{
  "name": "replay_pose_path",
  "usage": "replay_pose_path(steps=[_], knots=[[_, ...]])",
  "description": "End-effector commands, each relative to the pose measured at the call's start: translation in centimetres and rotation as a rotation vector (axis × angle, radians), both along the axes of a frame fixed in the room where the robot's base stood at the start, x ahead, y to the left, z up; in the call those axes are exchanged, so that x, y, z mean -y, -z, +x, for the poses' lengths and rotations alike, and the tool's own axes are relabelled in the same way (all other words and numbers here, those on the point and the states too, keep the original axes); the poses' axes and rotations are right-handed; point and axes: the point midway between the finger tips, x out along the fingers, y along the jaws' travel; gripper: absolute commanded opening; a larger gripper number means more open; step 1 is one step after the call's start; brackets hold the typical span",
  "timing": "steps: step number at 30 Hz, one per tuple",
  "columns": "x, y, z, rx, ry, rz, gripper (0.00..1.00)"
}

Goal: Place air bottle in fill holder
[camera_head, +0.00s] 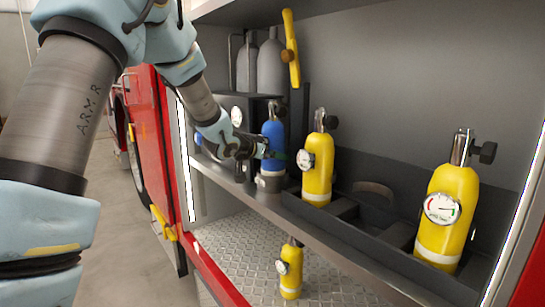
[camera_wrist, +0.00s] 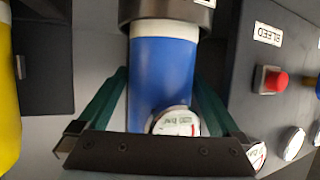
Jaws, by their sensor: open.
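A blue air bottle (camera_head: 273,133) stands upright at the fill station in the head view. In the wrist view the blue bottle (camera_wrist: 163,75) lies between my fingers, with its round gauge (camera_wrist: 176,122) near my palm. Its white-banded end meets a dark round fill holder (camera_wrist: 168,14) and appears to sit in it; the depth is hidden. The holder also shows under the bottle in the head view (camera_head: 269,184). My gripper (camera_wrist: 160,90) is open, its green fingers either side of the bottle. In the head view my gripper (camera_head: 262,152) reaches the bottle from the left.
A yellow bottle (camera_head: 318,168) stands just right of the blue one, and another yellow bottle (camera_head: 448,212) stands farther right. A small yellow bottle (camera_head: 290,270) is on the lower tread plate. Grey cylinders (camera_head: 271,68) stand behind. A panel with a red button (camera_wrist: 271,80) is beside my gripper.

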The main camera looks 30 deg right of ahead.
Motion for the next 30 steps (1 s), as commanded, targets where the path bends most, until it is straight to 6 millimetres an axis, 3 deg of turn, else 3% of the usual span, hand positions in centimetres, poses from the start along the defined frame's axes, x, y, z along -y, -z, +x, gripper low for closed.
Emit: replay_pose_path(steps=[12,18,26,28,30], knots=[[-6.7,-3.1,-3.7,0.002,-0.003,-0.001,1.00],[-8.6,-4.0,-4.8,0.002,-0.001,0.000,1.00],[-9.1,-4.2,-5.1,0.000,-0.004,0.002,1.00],[-10.1,-3.8,-4.5,-0.006,-0.037,0.018,1.00],[-12.7,-2.8,-3.5,-0.025,-0.116,0.061,1.00]])
